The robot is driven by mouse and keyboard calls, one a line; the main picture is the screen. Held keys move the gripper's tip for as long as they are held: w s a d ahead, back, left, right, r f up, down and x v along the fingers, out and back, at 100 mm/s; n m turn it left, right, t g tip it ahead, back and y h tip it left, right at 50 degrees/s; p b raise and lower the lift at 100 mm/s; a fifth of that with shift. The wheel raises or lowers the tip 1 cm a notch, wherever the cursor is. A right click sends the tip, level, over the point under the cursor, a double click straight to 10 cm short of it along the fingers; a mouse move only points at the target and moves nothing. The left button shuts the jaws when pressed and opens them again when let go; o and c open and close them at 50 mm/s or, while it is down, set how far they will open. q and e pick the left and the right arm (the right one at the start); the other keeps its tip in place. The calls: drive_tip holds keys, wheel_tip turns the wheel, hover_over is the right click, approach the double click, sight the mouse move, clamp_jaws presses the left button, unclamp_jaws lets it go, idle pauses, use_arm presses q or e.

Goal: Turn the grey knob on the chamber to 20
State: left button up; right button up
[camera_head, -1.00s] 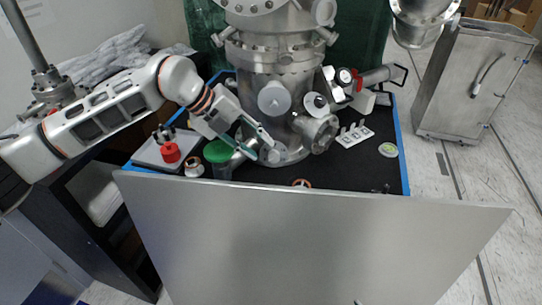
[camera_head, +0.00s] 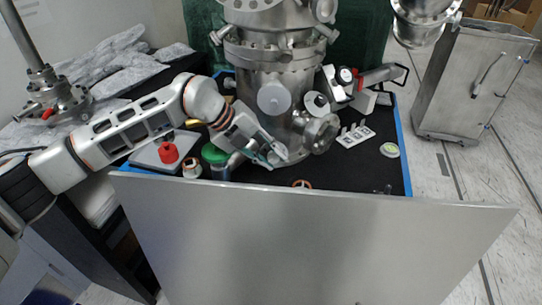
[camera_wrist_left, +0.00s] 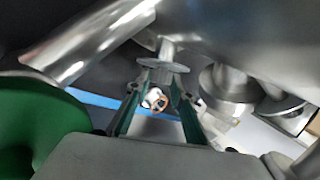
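The steel chamber (camera_head: 265,65) stands upright at the middle back of the black-topped table. A small grey round piece (camera_head: 280,151), likely the knob, is low on its front; no scale or number is readable on it. My left gripper (camera_head: 271,156) is right at this piece and partly covers it. In the left wrist view, the gripper (camera_wrist_left: 160,85) has its two green fingers apart, with a grey disc on a short stem (camera_wrist_left: 163,66) at their tips. I cannot tell whether the fingers touch it. A larger grey disc (camera_head: 274,98) is higher on the chamber. My right gripper is not seen.
A green-lidded container (camera_head: 215,154) stands close left of my gripper, beside a small copper-topped piece (camera_head: 192,168) and a red knob (camera_head: 168,152). A steel side port (camera_head: 320,133) juts out at right. A large grey panel (camera_head: 310,245) blocks the front.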

use_arm(q)
drive_tip(key=shift+r+m+y+p, duration=0.3)
drive_tip(key=shift+r+y+p, duration=0.1)
drive_tip(key=shift+p, duration=0.45)
drive_tip(key=shift+d+f, duration=0.1)
drive_tip(key=shift+f, duration=0.3)
drive_tip(key=o, duration=0.8)
drive_tip(key=shift+o, duration=0.2)
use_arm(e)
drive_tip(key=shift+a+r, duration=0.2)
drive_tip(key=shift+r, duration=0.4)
use_arm(q)
drive_tip(key=v, duration=1.2)
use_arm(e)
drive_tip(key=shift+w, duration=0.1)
use_arm(q)
drive_tip(key=shift+w+d+r, duration=0.1)
drive_tip(key=shift+d+r, duration=0.05)
